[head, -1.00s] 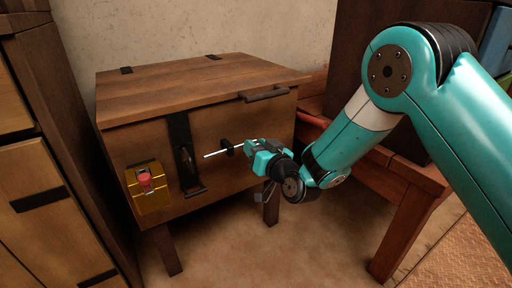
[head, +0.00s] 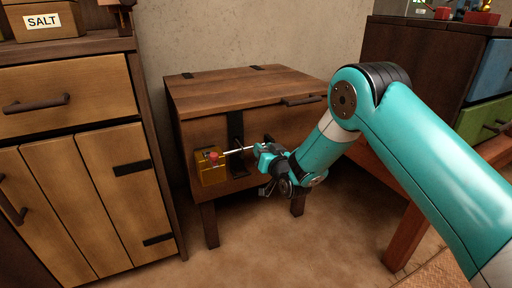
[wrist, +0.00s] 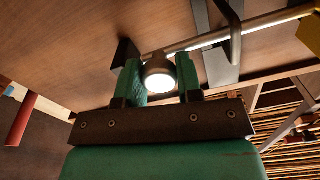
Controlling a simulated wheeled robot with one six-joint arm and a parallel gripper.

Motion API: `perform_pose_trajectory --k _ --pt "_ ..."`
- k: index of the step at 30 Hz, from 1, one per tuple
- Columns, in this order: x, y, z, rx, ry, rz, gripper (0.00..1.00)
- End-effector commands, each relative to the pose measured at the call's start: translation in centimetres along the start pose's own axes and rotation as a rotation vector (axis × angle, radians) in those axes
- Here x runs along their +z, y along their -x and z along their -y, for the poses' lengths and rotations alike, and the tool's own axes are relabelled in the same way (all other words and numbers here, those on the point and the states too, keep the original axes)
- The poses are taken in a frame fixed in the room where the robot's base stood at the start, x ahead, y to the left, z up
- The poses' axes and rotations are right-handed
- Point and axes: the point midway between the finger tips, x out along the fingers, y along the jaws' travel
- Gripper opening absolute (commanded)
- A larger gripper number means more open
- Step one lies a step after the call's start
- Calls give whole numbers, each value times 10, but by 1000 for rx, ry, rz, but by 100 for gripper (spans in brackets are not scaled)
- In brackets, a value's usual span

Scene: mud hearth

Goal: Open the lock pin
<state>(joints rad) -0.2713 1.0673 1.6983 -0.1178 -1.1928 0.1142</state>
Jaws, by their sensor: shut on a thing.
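The lock pin is a thin pale rod (head: 236,150) on the front of a wooden chest (head: 245,92). It lies across the dark strap with its hasp loop (wrist: 236,38); in the wrist view the rod passes behind the loop and reaches toward the yellow box. My gripper (head: 258,150) is shut on the pin's round end knob (wrist: 158,76), its teal fingers on either side of it. A small dark bracket (wrist: 126,52) sits just beside the fingers. My gripper hides part of the pin and the bracket in the head view.
A yellow box with a red button (head: 211,166) is on the chest front, left of the strap. A wooden cabinet (head: 95,130) stands close at left. A dark cabinet (head: 415,75) stands at right. Floor (head: 250,250) in front is clear.

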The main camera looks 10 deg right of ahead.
Motion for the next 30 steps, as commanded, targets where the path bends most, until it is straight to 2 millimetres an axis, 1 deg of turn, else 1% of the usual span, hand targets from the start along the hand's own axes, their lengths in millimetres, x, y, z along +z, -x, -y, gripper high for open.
perform_pose_trajectory --k 9,10,13,21,26,30 --pt "3 0 9 -11 -4 4 0" --pt "3 0 10 -12 -5 4 35" --pt "3 0 10 -12 -6 5 58" --pt "1 1 1 -1 -2 1 59" --pt "0 1 0 1 -1 0 59" --pt "0 9 0 1 -2 3 59"
